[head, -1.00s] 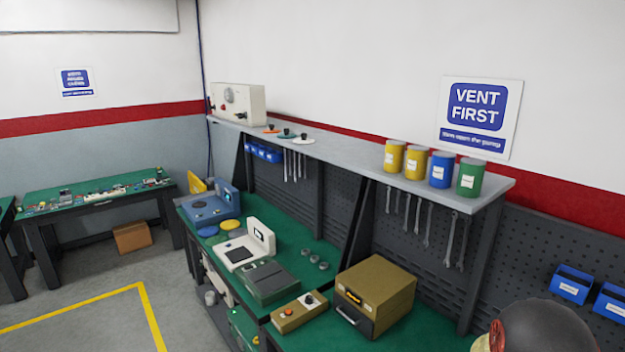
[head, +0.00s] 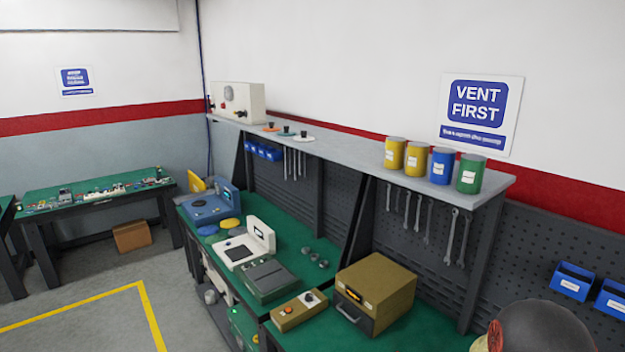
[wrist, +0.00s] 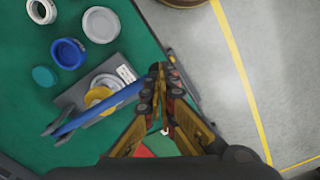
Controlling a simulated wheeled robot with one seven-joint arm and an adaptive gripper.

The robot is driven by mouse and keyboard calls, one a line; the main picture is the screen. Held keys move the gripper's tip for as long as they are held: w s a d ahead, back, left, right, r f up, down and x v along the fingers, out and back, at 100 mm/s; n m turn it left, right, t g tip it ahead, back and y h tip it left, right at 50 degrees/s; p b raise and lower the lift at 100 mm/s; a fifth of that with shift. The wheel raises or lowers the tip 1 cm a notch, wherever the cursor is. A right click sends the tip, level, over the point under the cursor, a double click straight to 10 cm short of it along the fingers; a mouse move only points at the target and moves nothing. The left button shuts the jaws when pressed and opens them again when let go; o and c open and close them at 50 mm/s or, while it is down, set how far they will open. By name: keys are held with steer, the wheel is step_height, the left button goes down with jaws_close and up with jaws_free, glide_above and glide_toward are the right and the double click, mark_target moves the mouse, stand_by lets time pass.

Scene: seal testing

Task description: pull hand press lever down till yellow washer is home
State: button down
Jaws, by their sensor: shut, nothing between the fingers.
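In the wrist view, the hand press shows as a grey base (wrist: 72,98) with a blue lever (wrist: 118,93) running slantwise across it. The yellow washer (wrist: 97,97) is on the press next to a pale round part (wrist: 108,82), partly covered by the lever. How deep the washer sits cannot be told. My gripper (wrist: 157,76) is shut and empty, its fingertips at the right end of the lever. Whether they touch it is unclear. In the head view I cannot make out the press, the washer or my gripper.
In the wrist view, a blue cup (wrist: 68,54), a grey round dish (wrist: 101,24), a teal disc (wrist: 44,76) and a white ring (wrist: 41,10) lie on the green bench top (wrist: 20,110). Grey floor with a yellow line (wrist: 240,75) is free to the right.

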steer(key=shift+r, duration=0.2)
step_height(320, 180, up, 9)
steer(key=p, duration=0.6)
steer(key=shift+f, duration=0.15)
stand_by(0.4)
